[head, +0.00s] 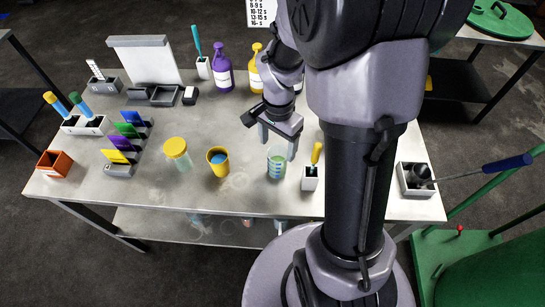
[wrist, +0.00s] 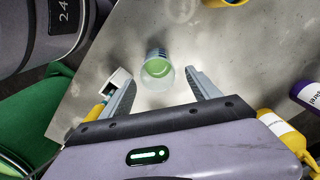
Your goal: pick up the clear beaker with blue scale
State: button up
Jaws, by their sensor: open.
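The clear beaker (head: 277,162) with blue scale marks and pale green contents stands upright near the table's front edge, right of the yellow cup. The wrist view shows the beaker (wrist: 158,68) between and just beyond the fingertips, its green inside visible from above. My gripper (head: 278,146) is open and empty, pointing down above and slightly behind the beaker in the head view. In the wrist view the fingers of my gripper (wrist: 157,80) are spread wider than the beaker, with a gap on both sides. I cannot tell the exact height between them.
A white holder with a yellow-handled tool (head: 311,178) stands close right of the beaker; in the wrist view this holder (wrist: 116,80) is beside the left finger. Purple (head: 222,72) and yellow (head: 255,72) bottles stand behind.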

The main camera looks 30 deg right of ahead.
aim_at(278, 165)
notch_tip(278, 165, down, 4)
jog(key=shift+f+b, duration=0.15)
jog(key=shift+b, duration=0.45)
jog(key=f+b, duration=0.1)
jog(key=f, duration=0.1)
jog(key=f+b, duration=0.1)
jog(key=f, duration=0.1)
jog(key=f+b, duration=0.1)
jog(key=shift+s+f, duration=0.25)
jog(key=shift+f, duration=0.15)
jog(key=shift+r, duration=0.1)
jog(key=c, duration=1.4)
